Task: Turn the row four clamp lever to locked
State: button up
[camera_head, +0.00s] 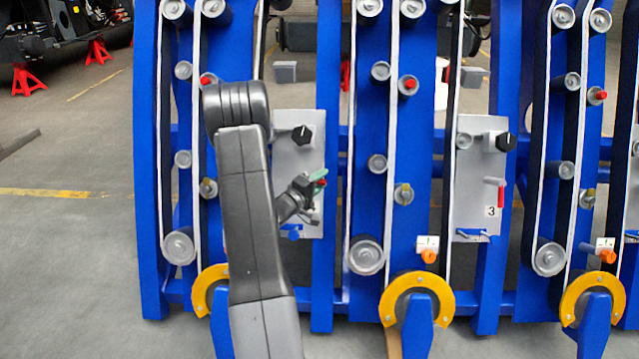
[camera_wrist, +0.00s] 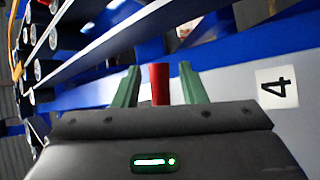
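The red row four clamp lever (camera_wrist: 160,84) stands between the two green fingers of my gripper (camera_wrist: 161,88) in the wrist view. A narrow gap shows on each side of it, so the fingers are open around it and look apart from it. The label "4" (camera_wrist: 277,88) is on the plate to the right. In the head view my gripper (camera_head: 317,181) is at the grey row four plate (camera_head: 284,160), and a bit of the red lever (camera_head: 321,183) shows by the fingers. My arm and gripper hide much of the lever and plate.
A black knob (camera_head: 302,135) is above the lever on the same plate, and a blue T-shaped part (camera_head: 293,233) is below. To the right, the row three plate (camera_head: 470,190) carries another red lever (camera_head: 501,196). Blue row frames with belts and rollers stand on both sides.

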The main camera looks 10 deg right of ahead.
grip_shut()
jog(key=shift+s+m+p, duration=0.1)
jog(key=shift+m+p, duration=0.2)
jog(key=shift+p, duration=0.25)
jog(key=m+g+p, duration=0.1)
jog(key=p, duration=0.1)
jog(key=m+g+p, duration=0.1)
jog(key=p, duration=0.1)
jog(key=shift+s+a+f+m+p, duration=0.2)
jog(key=shift+a+m+p, duration=0.1)
jog(key=shift+m, duration=0.1)
jog(key=a+f+m+g+y+p, duration=0.3)
jog(key=m+p, duration=0.8)
jog(key=p, duration=0.8)
jog(key=a+g+y, duration=0.2)
jog(key=g+y, duration=0.1)
jog(key=y, duration=0.1)
jog(key=shift+a+f+p, duration=0.15)
jog(key=shift+f+p, duration=0.15)
jog(key=shift+p, duration=0.1)
jog(key=shift+s, duration=0.1)
